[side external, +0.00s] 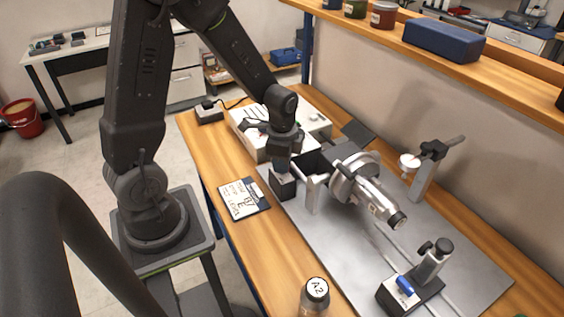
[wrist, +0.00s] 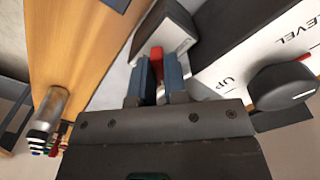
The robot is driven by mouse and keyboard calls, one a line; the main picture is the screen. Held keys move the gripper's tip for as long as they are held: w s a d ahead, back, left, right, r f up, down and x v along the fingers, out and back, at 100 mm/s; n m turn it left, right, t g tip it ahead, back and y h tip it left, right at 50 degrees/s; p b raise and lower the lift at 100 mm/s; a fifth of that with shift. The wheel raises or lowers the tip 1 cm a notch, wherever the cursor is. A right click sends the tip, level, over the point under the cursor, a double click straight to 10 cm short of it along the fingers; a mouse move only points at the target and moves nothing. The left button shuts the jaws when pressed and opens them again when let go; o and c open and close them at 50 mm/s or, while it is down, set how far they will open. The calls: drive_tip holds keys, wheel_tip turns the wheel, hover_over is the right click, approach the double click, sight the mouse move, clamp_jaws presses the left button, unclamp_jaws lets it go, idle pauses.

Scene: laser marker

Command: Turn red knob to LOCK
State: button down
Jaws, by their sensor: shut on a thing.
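The red knob (wrist: 157,60) shows as a narrow red strip between the two blue-grey fingers of my gripper (wrist: 158,78) in the wrist view. The fingers are shut on it and hide most of it. Just beyond it is a small block with a pale face (wrist: 172,30). In the side view my gripper (side external: 283,166) points down at a small dark block (side external: 283,186) near the left edge of the metal plate. The red knob is hidden there. I cannot read a LOCK mark or tell which way the knob points.
A black dial (wrist: 284,88) sits close at right, on a white panel marked UP and LEVEL (wrist: 255,45). A metal rotary fixture (side external: 358,180) stands right of my gripper on the plate (side external: 330,250). A handwritten card (side external: 244,198) and a bottle marked A2 (side external: 315,296) are on the wooden bench.

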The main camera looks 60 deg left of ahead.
drive_tip(key=n, duration=0.4)
drive_tip(key=shift+n, duration=2.2)
drive_tip(key=shift+r, duration=0.1)
drive_tip(key=c, duration=1.4)
unclamp_jaws()
drive_tip(key=shift+c, duration=0.2)
wheel_tip(320, 180, up, 14)
wheel_tip(320, 180, up, 7)
